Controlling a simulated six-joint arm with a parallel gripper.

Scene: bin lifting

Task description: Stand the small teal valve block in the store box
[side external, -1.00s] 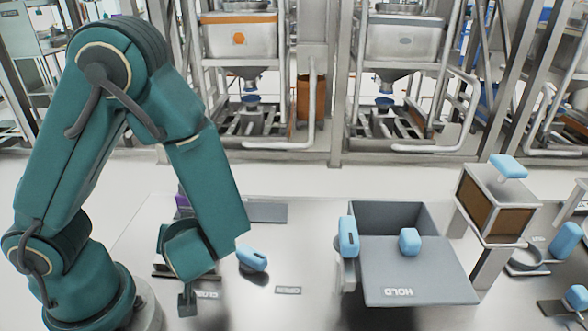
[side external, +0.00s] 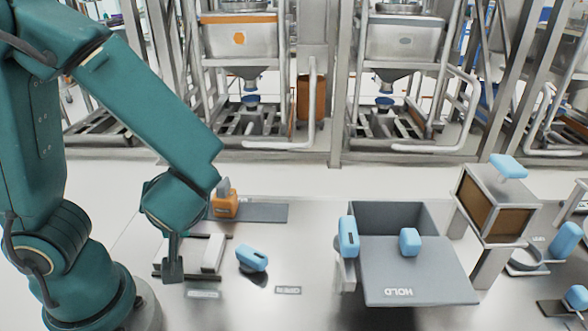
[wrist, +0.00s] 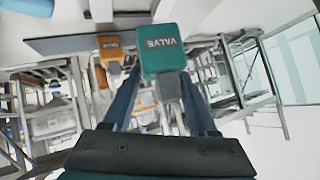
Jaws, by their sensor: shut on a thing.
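The teal valve block (wrist: 162,60), with white VALVE lettering and a grey stub, is between the dark fingers of my gripper (wrist: 160,95) in the wrist view. My gripper (side external: 173,250) is shut on it. In the side view it points down above the left part of the table, beside the white piece on rails (side external: 213,253). The block is hard to make out there. A grey box (side external: 385,215) has an open top and a sloping front panel marked HOLD (side external: 395,280). I cannot tell which container is the store box.
An orange block (side external: 224,205) stands on a grey strip (side external: 265,212) behind my gripper. A blue handle (side external: 348,237) is at the grey box's left. A brown-sided box (side external: 495,205) stands on legs at right.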

